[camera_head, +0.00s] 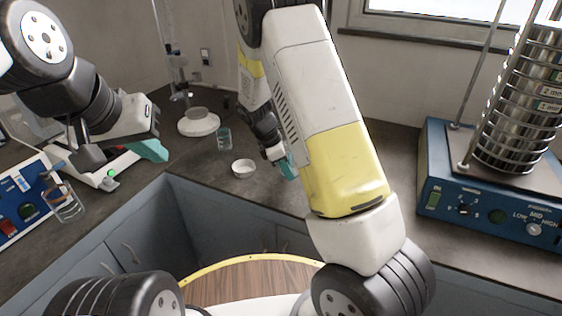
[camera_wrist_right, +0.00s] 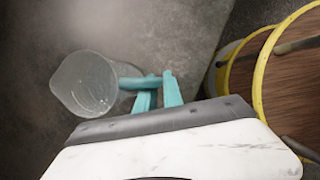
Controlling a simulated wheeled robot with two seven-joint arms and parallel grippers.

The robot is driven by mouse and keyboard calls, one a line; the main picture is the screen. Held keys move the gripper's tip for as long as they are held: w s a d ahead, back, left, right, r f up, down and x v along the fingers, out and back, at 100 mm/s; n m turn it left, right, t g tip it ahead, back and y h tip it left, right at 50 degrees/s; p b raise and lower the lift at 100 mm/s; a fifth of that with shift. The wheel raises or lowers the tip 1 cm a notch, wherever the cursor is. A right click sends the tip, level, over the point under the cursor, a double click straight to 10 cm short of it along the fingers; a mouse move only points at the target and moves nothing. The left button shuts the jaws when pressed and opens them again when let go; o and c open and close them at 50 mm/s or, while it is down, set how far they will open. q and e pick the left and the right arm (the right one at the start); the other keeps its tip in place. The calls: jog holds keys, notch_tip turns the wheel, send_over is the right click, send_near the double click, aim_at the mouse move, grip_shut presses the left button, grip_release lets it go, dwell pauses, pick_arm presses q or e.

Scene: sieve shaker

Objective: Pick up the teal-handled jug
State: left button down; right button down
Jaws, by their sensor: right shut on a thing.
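The clear jug (camera_wrist_right: 85,84) with its teal handle (camera_wrist_right: 136,82) shows in the right wrist view, left of the fingers. My right gripper (camera_wrist_right: 158,92) is shut on the handle, its teal fingers either side of it. In the head view my right gripper (camera_head: 286,166) is partly hidden by my own forearm. The jug cannot be made out there. My left gripper (camera_head: 148,150) hangs over the left counter, away from the jug; its finger gap is not clear.
A small white dish (camera_head: 243,168) and a glass beaker (camera_head: 224,139) stand on the back counter. Another beaker (camera_head: 67,206) stands at the left by a blue device (camera_head: 28,204). The sieve shaker (camera_head: 490,190) with stacked sieves (camera_head: 520,100) stands at the right.

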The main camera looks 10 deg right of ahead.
jog(key=s+a+r, duration=0.1)
jog(key=s+a, duration=0.9)
jog(key=a, duration=0.1)
jog(key=shift+s+r, duration=0.2)
jog(key=shift+s, duration=0.1)
dwell(1.4)
